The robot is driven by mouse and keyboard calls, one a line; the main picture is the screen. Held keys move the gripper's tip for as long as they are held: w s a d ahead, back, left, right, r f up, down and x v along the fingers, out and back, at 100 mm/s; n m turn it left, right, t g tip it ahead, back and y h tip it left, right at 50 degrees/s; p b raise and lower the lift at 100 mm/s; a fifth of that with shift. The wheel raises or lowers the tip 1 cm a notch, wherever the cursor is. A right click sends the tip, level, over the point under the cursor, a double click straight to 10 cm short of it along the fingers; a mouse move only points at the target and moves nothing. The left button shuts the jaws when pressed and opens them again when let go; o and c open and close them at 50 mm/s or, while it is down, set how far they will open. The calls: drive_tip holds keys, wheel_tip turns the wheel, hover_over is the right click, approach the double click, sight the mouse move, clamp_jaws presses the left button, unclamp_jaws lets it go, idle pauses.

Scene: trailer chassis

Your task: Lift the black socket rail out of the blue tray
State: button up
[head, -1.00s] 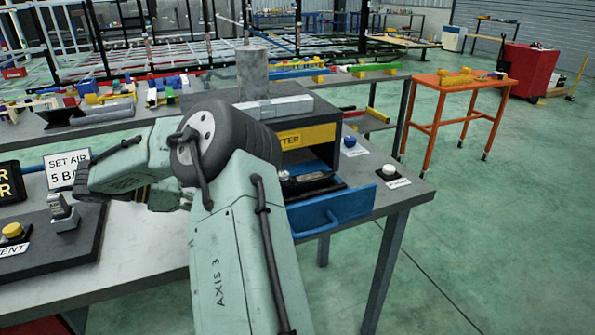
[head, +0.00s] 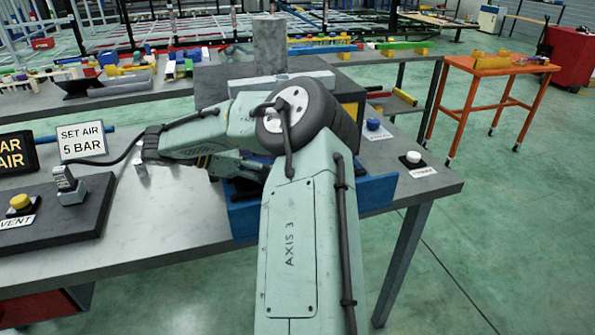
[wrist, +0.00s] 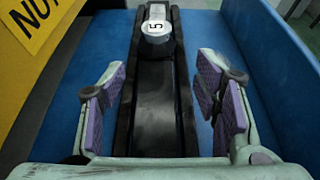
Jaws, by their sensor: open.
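The black socket rail (wrist: 157,103) lies lengthwise in the blue tray (wrist: 270,62), running up the middle of the wrist view. A round silver piece with a white face marked 5 (wrist: 156,30) sits on it near the far end. My gripper (wrist: 163,98) is open, with one purple-padded finger on each side of the rail and gaps to it. In the head view, the tray (head: 243,222) sticks out at the bench front, and my arm covers much of it. My gripper (head: 252,168) is over the tray there. The rail is mostly hidden in that view.
On the bench are a white push button (head: 411,158), a blue button (head: 373,126) and a SET AIR 5 BAR sign (head: 82,141).

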drive_tip(key=p+x, duration=0.1)
drive_tip(key=x, duration=0.2)
drive_tip(key=shift+w+d+f, duration=0.1)
drive_tip(key=shift+w+d, duration=0.15)
drive_tip(key=shift+d, duration=0.05)
drive_tip(key=shift+c, duration=0.3)
clamp_jaws()
